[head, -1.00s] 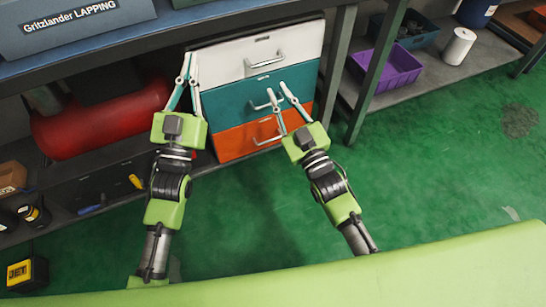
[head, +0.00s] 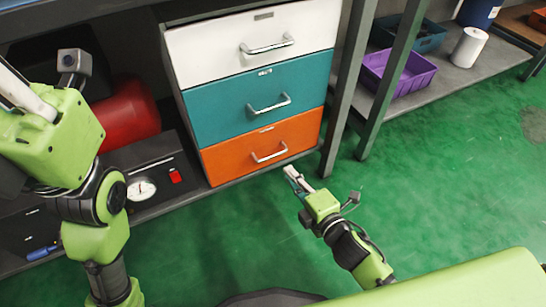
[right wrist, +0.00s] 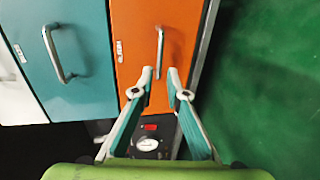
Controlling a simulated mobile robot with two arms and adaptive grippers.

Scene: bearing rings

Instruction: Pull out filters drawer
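The cabinet has three drawers, all shut: white (head: 215,48) on top, teal (head: 225,104) in the middle and orange (head: 232,156) at the bottom. Each has a silver bar handle and a small label too small to read, so I cannot tell which is filters. My right gripper (head: 292,174) is just below and right of the orange drawer's handle (head: 270,153). In the right wrist view the fingers (right wrist: 159,88) are open and empty, with the orange handle (right wrist: 159,52) ahead of the gap, apart from them. My left gripper (head: 22,95) is at the left edge, partly cut off.
A red cylinder (head: 130,115) and a dial gauge (head: 141,190) are left of the cabinet. A dark table leg (head: 345,100) stands close to its right. A purple bin (head: 400,73) and a white roll (head: 468,47) sit on the right shelf. The green floor in front is open.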

